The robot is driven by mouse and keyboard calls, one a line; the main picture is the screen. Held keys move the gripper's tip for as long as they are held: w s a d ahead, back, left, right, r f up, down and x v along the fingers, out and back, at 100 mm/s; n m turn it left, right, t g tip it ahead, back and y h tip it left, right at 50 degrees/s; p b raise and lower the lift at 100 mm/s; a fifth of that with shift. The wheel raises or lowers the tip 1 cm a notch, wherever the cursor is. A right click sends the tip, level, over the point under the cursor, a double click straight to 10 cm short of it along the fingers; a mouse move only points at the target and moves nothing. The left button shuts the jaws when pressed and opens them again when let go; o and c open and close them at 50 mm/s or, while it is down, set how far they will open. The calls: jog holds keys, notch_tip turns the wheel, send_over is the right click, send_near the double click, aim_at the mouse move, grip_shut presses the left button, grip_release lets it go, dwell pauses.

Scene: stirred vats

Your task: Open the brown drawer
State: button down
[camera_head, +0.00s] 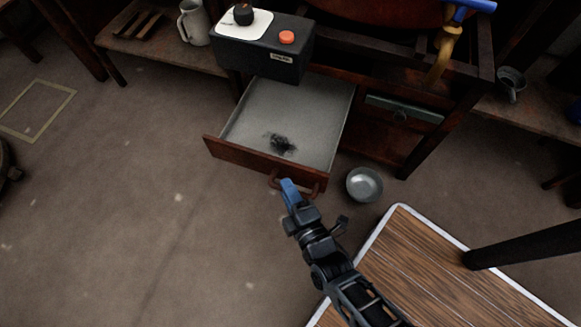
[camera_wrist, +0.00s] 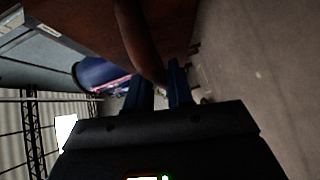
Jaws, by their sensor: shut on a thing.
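The brown drawer (camera_head: 255,160) stands pulled well out of the dark wooden bench in the head view. Its grey inside shows, with a small dark thing (camera_head: 282,144) lying in it. Its curved brown handle (camera_head: 314,190) is on the front face, and the handle also shows close up in the wrist view (camera_wrist: 138,45). My gripper (camera_head: 288,186) is at the left part of the handle, its blue fingers shut on it. In the wrist view the two fingers (camera_wrist: 160,92) are at the lower end of the handle, which they partly hide.
A black box with an orange button (camera_head: 287,37) stands on the bench above the drawer. A drawer with a green front (camera_head: 403,109) is closed at the right. A metal bowl (camera_head: 364,184) lies on the floor beside the open drawer. Floor to the left is clear.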

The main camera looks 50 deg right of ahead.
jog(key=shift+s+f, duration=0.1)
jog(key=shift+f, duration=0.15)
jog(key=c, duration=1.1)
grip_release()
jog(key=shift+r, duration=0.1)
